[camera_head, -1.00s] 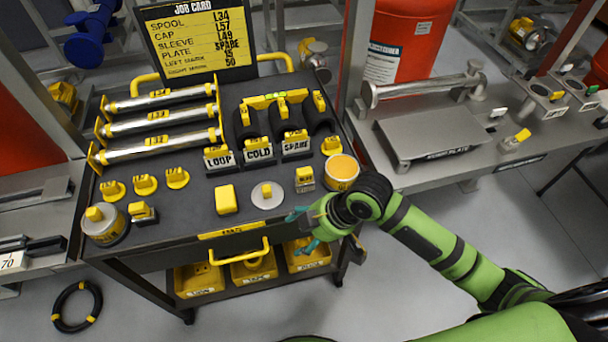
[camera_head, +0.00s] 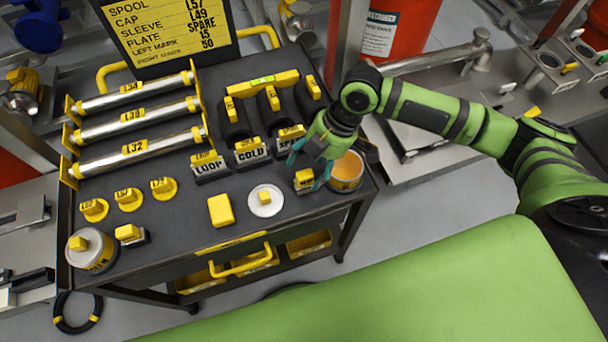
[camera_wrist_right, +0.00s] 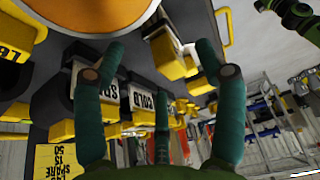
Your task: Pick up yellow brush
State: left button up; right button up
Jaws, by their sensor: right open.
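A small block with a yellow top (camera_head: 304,181), which looks like the yellow brush, stands on the dark cart top beside the orange-topped tin. I cannot be sure that it is a brush. My right gripper (camera_head: 309,167) is open above it, its teal fingertips reaching down around it. I cannot tell whether they touch it. In the right wrist view the open fingers (camera_wrist_right: 160,65) point at a yellow and pale block (camera_wrist_right: 170,55), which seems to be the same one. My left gripper is not in view.
The orange-topped tin (camera_head: 346,172) stands close to the right of my gripper. The SPARE and COLD (camera_head: 251,152) holders stand behind and left. A white disc (camera_head: 265,202) and a yellow block (camera_head: 220,210) lie to the left. The job card (camera_head: 165,32) stands at the back.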

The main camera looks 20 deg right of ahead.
aim_at(310, 169)
jog(key=x, duration=0.2)
jog(key=shift+s+a+f+p, duration=0.15)
jog(key=shift+s+f+p, duration=0.05)
jog(key=shift+f+p, duration=0.15)
jog(key=shift+w+a+f, duration=0.1)
jog(key=shift+a+f, duration=0.1)
jog(key=shift+f, duration=0.4)
jog(key=c, duration=1.1)
jog(key=shift+c, duration=0.9)
jog(key=shift+r, duration=0.65)
notch_tip(310, 169, up, 3)
jog(key=shift+w+f+b, duration=0.1)
jog(key=shift+b, duration=0.45)
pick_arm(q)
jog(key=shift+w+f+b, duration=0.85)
pick_arm(e)
jog(key=s+d+r, duration=0.2)
jog(key=d, duration=0.1)
jog(key=s+d+r, duration=0.2)
jog(key=s+d, duration=0.1)
jog(key=s+d+r, duration=0.2)
jog(key=d+r, duration=0.1)
jog(key=shift+s, duration=0.3)
